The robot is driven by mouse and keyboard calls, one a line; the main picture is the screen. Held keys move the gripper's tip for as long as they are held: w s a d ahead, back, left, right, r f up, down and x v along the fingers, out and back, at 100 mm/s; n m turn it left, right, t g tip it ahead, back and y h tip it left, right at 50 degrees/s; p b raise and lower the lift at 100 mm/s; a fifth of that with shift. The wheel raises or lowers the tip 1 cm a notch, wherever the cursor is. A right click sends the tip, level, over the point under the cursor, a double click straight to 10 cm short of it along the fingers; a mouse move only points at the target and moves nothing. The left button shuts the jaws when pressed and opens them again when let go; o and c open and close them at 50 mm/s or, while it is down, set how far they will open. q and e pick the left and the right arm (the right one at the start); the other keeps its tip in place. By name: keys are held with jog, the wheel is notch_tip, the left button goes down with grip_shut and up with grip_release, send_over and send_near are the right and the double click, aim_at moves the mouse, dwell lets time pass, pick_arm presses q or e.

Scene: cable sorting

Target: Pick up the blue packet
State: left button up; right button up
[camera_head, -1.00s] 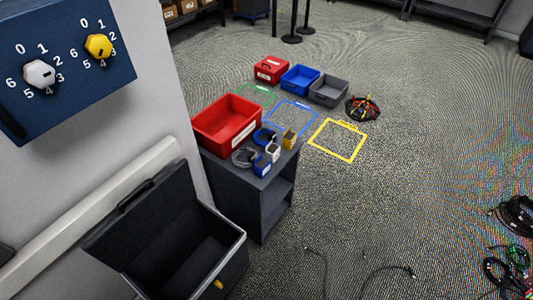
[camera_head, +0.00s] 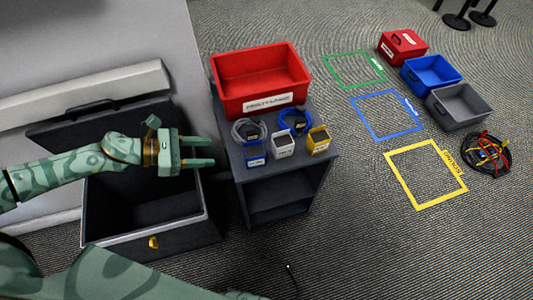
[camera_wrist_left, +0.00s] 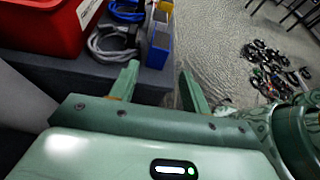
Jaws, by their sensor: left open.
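The blue packet (camera_head: 255,155) stands at the front left corner of the dark cabinet top (camera_head: 290,168), left of a white packet (camera_head: 283,147) and a yellow packet (camera_head: 318,143). My left gripper (camera_head: 212,151) is open and empty, left of the blue packet, its fingers pointing toward it with a gap between. In the left wrist view the blue packet (camera_wrist_left: 159,50) shows just beyond the open fingertips (camera_wrist_left: 160,70). Another green arm of mine crosses the bottom of the head view; its end is at the picture's edge and its jaws do not show clearly.
A red bin (camera_head: 262,82) stands at the back of the cabinet, with a grey cable (camera_head: 247,131) and a blue cable (camera_head: 295,120) before it. An open dark box (camera_head: 140,235) lies below my left arm.

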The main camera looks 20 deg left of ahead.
pick_arm(q)
jog(key=b, duration=0.2)
send_near(253, 151)
jog(key=d, duration=0.1)
jog(key=w+d+f, duration=0.1)
jog(key=d+f, duration=0.1)
jog(key=shift+w+m, duration=0.3)
jog(key=shift+w, duration=0.05)
jog(key=x, duration=0.2)
jog(key=shift+w+d, duration=0.15)
jog(key=shift+d, duration=0.15)
jog(key=shift+w+d+f, duration=0.1)
jog(key=shift+w+d, duration=0.05)
jog(key=shift+d, duration=0.05)
jog(key=shift+w+d+f, duration=0.15)
jog(key=shift+d, duration=0.1)
jog(key=b+x, duration=0.1)
jog(key=x, duration=0.3)
jog(key=shift+a, duration=0.1)
jog(key=shift+w+d, duration=0.2)
jog(key=shift+d, duration=0.1)
pick_arm(e)
jog(key=shift+w+d+f+n+h, duration=0.2)
jog(key=shift+w+d+f, duration=0.1)
jog(key=shift+d+f, duration=0.25)
jog(key=shift+w+d+f+n+h, duration=0.1)
jog(key=shift+w+d+f+n, duration=0.15)
jog(key=shift+f, duration=0.4)
